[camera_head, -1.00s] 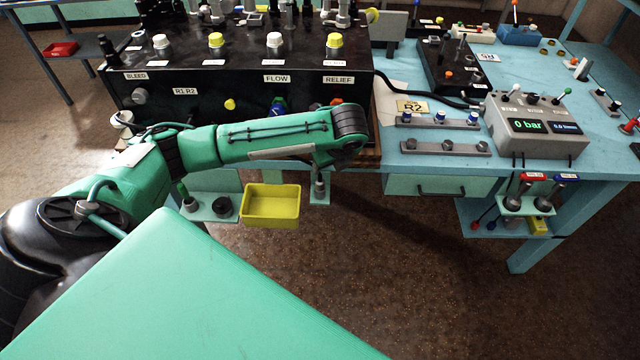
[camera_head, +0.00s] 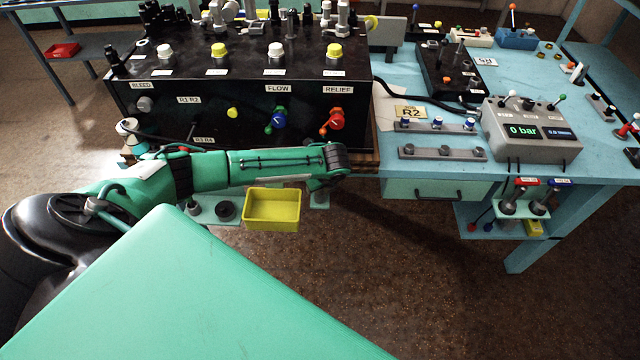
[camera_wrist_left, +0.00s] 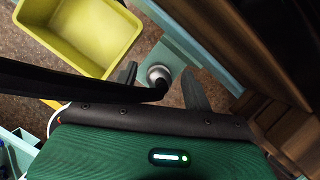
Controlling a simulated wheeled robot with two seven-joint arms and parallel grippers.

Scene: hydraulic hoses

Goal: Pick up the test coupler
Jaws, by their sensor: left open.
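In the left wrist view a round grey metal fitting (camera_wrist_left: 159,74), which looks like the test coupler, stands on a light blue bracket (camera_wrist_left: 184,45). My left gripper (camera_wrist_left: 161,84) is open, with one dark finger on each side of the fitting. I cannot tell whether either finger touches it. A black curved bar or hose crosses from the left and ends at the fitting's near side. In the head view my left arm reaches to the front of the black test bench; its wrist hides the fitting and most of the gripper. My right gripper is not in view.
A yellow bin (camera_head: 272,209) hangs just left of the bracket and also shows in the wrist view (camera_wrist_left: 80,35). The black bench (camera_head: 170,105) with knobs stands behind my arm. A blue table (camera_head: 400,170) with a pressure gauge box (camera_head: 530,130) is at the right.

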